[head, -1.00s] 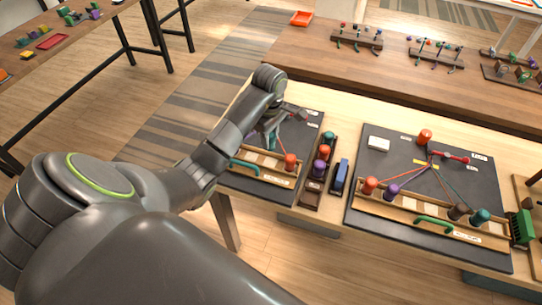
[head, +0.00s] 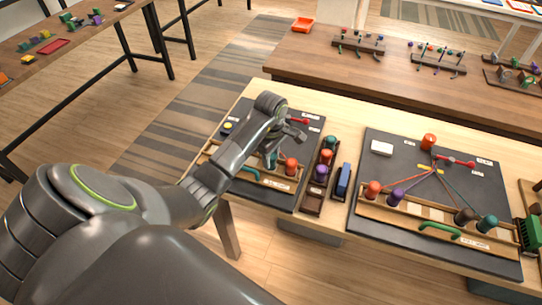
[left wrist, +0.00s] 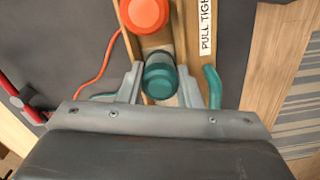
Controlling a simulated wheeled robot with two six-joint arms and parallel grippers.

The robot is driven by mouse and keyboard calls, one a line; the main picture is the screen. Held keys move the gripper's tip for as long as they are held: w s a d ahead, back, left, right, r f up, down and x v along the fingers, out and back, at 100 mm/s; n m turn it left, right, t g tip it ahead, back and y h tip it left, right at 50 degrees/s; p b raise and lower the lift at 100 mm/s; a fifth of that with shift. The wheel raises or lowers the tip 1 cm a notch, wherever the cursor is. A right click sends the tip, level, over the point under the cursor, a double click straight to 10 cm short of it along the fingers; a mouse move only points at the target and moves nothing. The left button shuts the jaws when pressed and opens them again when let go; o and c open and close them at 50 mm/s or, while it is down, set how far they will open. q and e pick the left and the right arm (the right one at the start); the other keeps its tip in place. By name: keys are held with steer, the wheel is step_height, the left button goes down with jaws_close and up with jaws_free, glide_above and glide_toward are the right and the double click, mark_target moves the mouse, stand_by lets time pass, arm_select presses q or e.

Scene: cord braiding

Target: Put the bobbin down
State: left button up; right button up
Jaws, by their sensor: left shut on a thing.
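The teal bobbin (left wrist: 160,78) is between the two fingers of my left gripper (left wrist: 160,92), which is shut on it. In the left wrist view it lies in line with the wooden rack (left wrist: 179,30), beside an orange bobbin (left wrist: 147,14). I cannot tell whether its base touches the rack. In the head view, the orange bobbin (head: 291,166) stands in the rack on the left black board. My arm hides much of the rack and most of the gripper there. My right gripper is not in view.
A narrow dark holder with several bobbins (head: 321,172) and a blue block (head: 343,181) stand right of the left board. A second black board (head: 464,189) has its own rack and corded bobbins. A green handle (left wrist: 212,86) lies close to my gripper.

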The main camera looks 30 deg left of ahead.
arm_select(q)
steer(key=o, duration=1)
steer(key=shift+f, duration=0.1)
steer(key=shift+r+p, duration=0.4)
step_height(320, 180, up, 3)
steer(key=shift+f+b, duration=0.1)
steer(key=shift+b, duration=0.3)
step_height(320, 180, up, 7)
steer(key=p, duration=0.6)
steer(key=shift+f, duration=0.1)
steer(key=shift+r+p, duration=1.1)
steer(key=shift+r, duration=0.05)
